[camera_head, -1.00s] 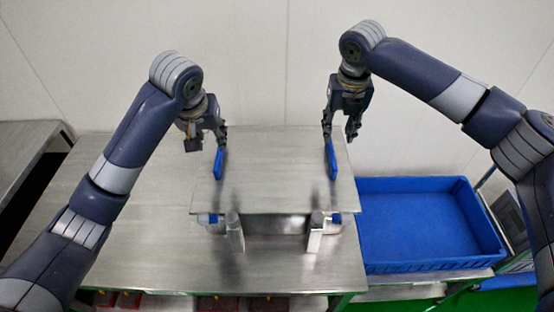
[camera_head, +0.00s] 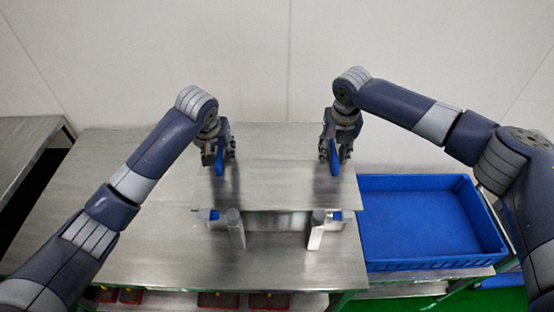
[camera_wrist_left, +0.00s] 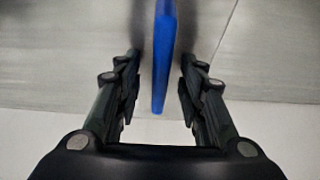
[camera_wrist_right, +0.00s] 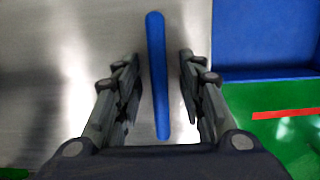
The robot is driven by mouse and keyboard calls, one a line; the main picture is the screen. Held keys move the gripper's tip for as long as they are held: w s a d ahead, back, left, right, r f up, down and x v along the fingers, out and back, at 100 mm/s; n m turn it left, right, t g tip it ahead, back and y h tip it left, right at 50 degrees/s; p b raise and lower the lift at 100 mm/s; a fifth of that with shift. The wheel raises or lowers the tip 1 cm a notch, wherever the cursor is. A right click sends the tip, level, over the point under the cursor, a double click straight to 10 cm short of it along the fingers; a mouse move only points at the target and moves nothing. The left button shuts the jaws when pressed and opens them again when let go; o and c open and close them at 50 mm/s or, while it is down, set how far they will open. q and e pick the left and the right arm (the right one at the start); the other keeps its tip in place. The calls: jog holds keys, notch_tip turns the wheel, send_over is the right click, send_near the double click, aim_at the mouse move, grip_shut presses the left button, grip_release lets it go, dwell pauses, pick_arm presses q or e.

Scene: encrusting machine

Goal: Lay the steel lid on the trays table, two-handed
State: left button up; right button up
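The steel lid (camera_head: 275,190) is a flat grey plate with two upright blue handles, raised on supports above the steel table (camera_head: 110,215). My left gripper (camera_head: 219,158) is down at the left blue handle (camera_head: 221,164). In the left wrist view the handle (camera_wrist_left: 164,60) stands between the open fingers, with a gap on both sides. My right gripper (camera_head: 335,158) is down at the right blue handle (camera_head: 334,162). In the right wrist view that handle (camera_wrist_right: 157,75) lies between the open fingers, also with gaps.
A blue tray (camera_head: 430,263) stands to the right, close to the lid's right edge. Two metal posts (camera_head: 235,230) (camera_head: 317,230) stand at the lid's front edge. The left part of the table is bare. A wall is behind.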

pick_arm(q)
jog(key=shift+s, duration=0.1)
jog(key=shift+c, duration=0.3)
pick_arm(e)
jog(key=shift+s, duration=0.1)
jog(key=shift+c, duration=0.3)
pick_arm(q)
grip_shut()
pick_arm(e)
grip_shut()
pick_arm(q)
jog(key=shift+r, duration=0.15)
pick_arm(e)
jog(key=shift+r, duration=0.15)
